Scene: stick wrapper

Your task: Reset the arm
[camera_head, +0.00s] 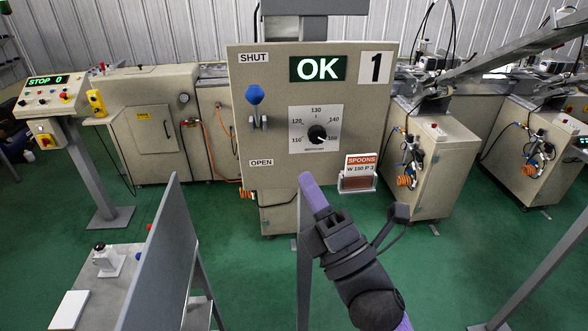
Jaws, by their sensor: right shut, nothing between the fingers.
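My right arm comes up from the bottom right, and its gripper (306,180) is in front of the lower part of the beige machine panel (278,185). The gripper is shut, with nothing seen in it. It points up and slightly left, below the dial (317,134) and left of the spoons card (359,172). I cannot tell whether it touches the panel. The blue-knobbed lever (254,95) points up toward the SHUT label (252,57). The OPEN label (261,162) is below. The dial's black knob points to the lower right. My left gripper is not in view.
A green lit display (317,68) reads OK beside a plate marked 1 (375,67). A console (46,93) at left reads STOP 0. A grey upright board (155,255) and a low table (105,290) stand at lower left. Green floor is open at lower right.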

